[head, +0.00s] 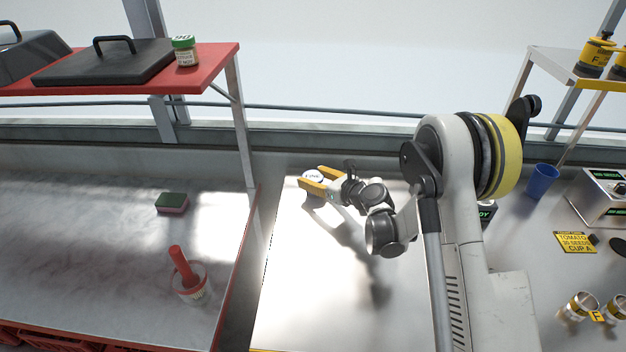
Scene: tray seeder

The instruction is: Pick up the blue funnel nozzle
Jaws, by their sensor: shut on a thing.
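A blue tapered piece (541,181), the only blue thing that looks like the funnel nozzle, stands upright on the right-hand worktop, beyond my arm. My gripper (318,181) is over the middle worktop, well to the left of the blue piece and apart from it. Its yellow fingers are shut on a small white round-topped thing (313,175) with dark lettering. The fingers partly cover this white thing, and its lettering is too small to read surely.
A boxy device (604,197), a yellow tomato sign (575,242) and metal cups (582,304) are on the right. A sponge (172,202) and a red-handled pot (190,284) are on the left bench. Shelves stand at both sides. The middle worktop (300,310) is mostly clear.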

